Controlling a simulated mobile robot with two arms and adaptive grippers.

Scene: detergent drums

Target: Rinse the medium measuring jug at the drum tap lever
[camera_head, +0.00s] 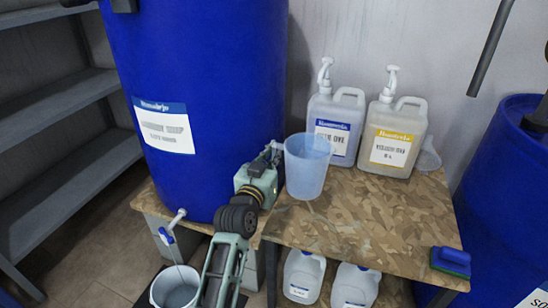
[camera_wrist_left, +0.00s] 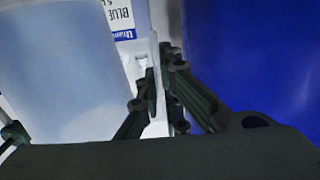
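The translucent, bluish measuring jug (camera_head: 307,168) is upright at the left part of the wooden bench, beside the big blue drum (camera_head: 215,80). It fills the left of the left wrist view (camera_wrist_left: 60,75). My left gripper (camera_head: 274,156) is at the jug's handle; in the left wrist view its fingers (camera_wrist_left: 158,85) close on the thin pale handle strip. I cannot tell whether the jug's base touches the bench. The drum tap with its blue lever (camera_head: 166,236) sits low on the drum, above a white bucket (camera_head: 175,287). My right gripper is not in view.
Two pump jugs, one blue-labelled (camera_head: 333,125) and one yellow-labelled (camera_head: 394,135), stand behind the jug. A small clear vessel (camera_head: 428,155) is beside them. A blue-green brush or sponge (camera_head: 450,262) lies at the bench's front right (camera_head: 380,225). Another blue drum (camera_head: 510,200) stands right.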

